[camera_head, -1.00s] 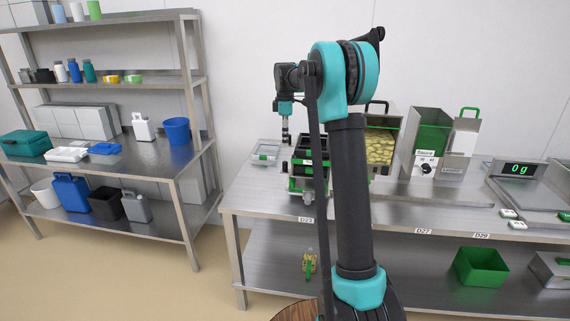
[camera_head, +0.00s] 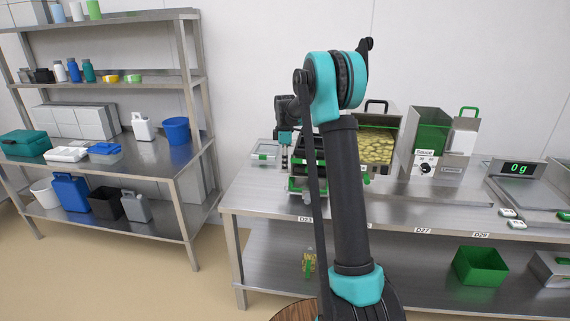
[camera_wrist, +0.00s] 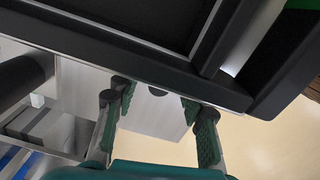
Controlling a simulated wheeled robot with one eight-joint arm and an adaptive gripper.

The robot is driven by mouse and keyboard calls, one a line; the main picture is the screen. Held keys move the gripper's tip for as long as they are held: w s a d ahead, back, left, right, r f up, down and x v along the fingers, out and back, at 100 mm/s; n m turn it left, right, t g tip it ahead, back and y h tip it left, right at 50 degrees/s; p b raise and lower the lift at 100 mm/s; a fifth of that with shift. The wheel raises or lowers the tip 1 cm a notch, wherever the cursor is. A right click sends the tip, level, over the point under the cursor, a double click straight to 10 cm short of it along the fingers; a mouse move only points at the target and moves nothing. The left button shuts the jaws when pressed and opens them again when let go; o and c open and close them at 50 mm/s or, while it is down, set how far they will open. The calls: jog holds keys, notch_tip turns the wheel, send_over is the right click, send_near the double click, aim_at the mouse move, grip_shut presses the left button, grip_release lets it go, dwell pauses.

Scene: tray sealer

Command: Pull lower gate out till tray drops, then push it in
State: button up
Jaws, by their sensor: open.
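The tray sealer (camera_head: 306,184), a black and green machine, stands near the left end of the counter in the head view, largely hidden behind my arm. My gripper (camera_head: 284,160) points down at its left side. In the wrist view my gripper (camera_wrist: 158,104) is open, its green-padded fingers spread below a dark frame (camera_wrist: 130,38) of the machine. A small dark knob (camera_wrist: 157,91) shows between the fingers, not gripped; I cannot tell whether it belongs to the lower gate. A pale shallow tray (camera_head: 264,151) lies on the counter left of the machine. No tray is clearly visible inside the sealer.
A metal bin of yellowish food (camera_head: 376,149) and a sauce dispenser (camera_head: 428,146) stand right of the sealer on the steel counter (camera_head: 375,210). A scale (camera_head: 518,171) is further right. A loaded shelf unit (camera_head: 190,190) stands left, with open floor between.

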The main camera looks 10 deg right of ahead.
jog(key=shift+c, duration=0.6)
grip_shut()
jog(key=w+a, duration=0.2)
jog(key=a, duration=0.5)
jog(key=w+a, duration=0.2)
jog(key=a, duration=0.5)
jog(key=shift+w, duration=0.3)
jog(key=shift+a, duration=0.1)
jog(key=shift+o, duration=0.6)
grip_release()
